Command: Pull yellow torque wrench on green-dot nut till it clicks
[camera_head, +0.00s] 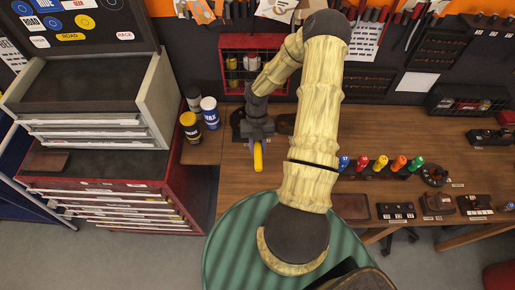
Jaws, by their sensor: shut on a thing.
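My gripper (258,138) is over the workbench (235,180), at the end of my pale yellow jointed arm. It is shut on the yellow torque wrench (258,157). The wrench's yellow handle sticks out from under the gripper toward the near edge of the bench. The rest of the wrench is hidden by the gripper. A dark fixture (237,122) shows beside the gripper on the left. I cannot make out the green-dot nut; the gripper and arm cover that area.
A rack (375,172) holds several colour-handled tools right of my arm. Blue-white and yellow cans stand left of the gripper. A red wire-front box (232,68) is behind it. A red drawer cabinet (110,185) is at left. The bench strip before the wrench handle is clear.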

